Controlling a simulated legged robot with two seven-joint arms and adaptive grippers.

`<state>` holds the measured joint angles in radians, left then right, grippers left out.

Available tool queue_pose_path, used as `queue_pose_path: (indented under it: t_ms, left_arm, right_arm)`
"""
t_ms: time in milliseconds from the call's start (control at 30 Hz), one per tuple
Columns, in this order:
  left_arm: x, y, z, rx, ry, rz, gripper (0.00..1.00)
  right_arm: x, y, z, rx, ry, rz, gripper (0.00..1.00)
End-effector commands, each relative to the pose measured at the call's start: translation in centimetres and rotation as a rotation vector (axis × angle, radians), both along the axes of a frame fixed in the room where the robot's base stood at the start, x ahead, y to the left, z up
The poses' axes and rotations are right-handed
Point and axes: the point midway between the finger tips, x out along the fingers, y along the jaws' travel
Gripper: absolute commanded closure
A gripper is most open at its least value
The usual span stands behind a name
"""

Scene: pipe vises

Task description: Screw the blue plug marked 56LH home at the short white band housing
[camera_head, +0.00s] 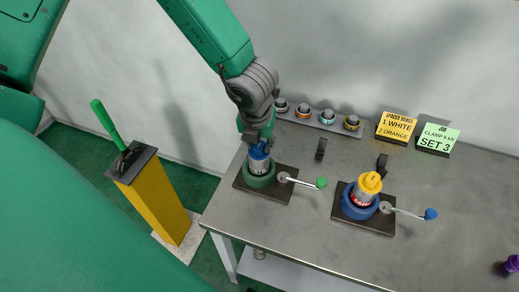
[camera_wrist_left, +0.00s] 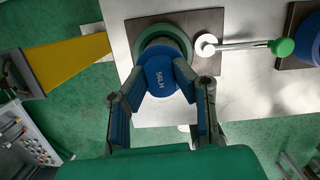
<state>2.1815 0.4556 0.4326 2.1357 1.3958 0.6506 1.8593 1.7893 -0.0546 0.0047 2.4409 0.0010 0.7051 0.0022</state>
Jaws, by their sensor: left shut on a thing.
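The blue plug (camera_wrist_left: 160,84) reads 56LH in the left wrist view. It sits at the top of a short pale housing (camera_head: 259,168) held in the green round vise (camera_head: 259,181) at the left of the bench. My left gripper (camera_head: 258,143) is above this vise, with its fingers shut on the blue plug from both sides. In the left wrist view the fingers (camera_wrist_left: 163,95) flank the plug. The gripper and plug hide much of the housing, and I cannot tell how deep the plug sits. My right gripper is not in view.
A blue vise (camera_head: 360,204) to the right holds a red-marked housing with a yellow plug (camera_head: 369,184). Handles with a green knob (camera_head: 321,183) and a blue knob (camera_head: 430,214) stick out right. A rack of rings (camera_head: 318,117) and signs (camera_head: 396,126) stand behind.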

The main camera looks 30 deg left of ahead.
Motion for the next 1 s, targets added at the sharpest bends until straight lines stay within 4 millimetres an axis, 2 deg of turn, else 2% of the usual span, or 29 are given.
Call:
queue_pose_path:
  t_ms: [33,100,200,300,567,600,633,1000]
  left_arm:
    - [0.1,0.0,-0.4,0.001,-0.003,0.083,1.0]
    - [0.1,0.0,-0.4,0.002,-0.002,0.223,1.0]
    - [0.1,0.0,-0.3,0.001,-0.002,0.404,1.0]
    - [0.1,0.1,-0.2,0.001,-0.002,0.515,1.0]
    - [0.1,0.0,0.0,0.0,-0.001,0.55,1.0]
    - [0.1,0.0,0.0,0.0,-0.001,0.55,0.71]
    - [0.1,0.0,0.0,0.0,-0.001,0.549,0.6]
    - [0.0,0.0,0.3,0.0,-0.001,0.547,0.6]
  right_arm:
    - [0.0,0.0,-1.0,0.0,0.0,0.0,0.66]
    - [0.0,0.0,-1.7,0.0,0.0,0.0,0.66]
    - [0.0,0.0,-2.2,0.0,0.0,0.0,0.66]
    - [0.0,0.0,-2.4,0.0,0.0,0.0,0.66]
    - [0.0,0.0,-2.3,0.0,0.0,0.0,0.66]
    - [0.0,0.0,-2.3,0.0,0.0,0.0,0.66]
    - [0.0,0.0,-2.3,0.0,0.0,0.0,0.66]
    - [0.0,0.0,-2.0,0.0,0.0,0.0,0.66]
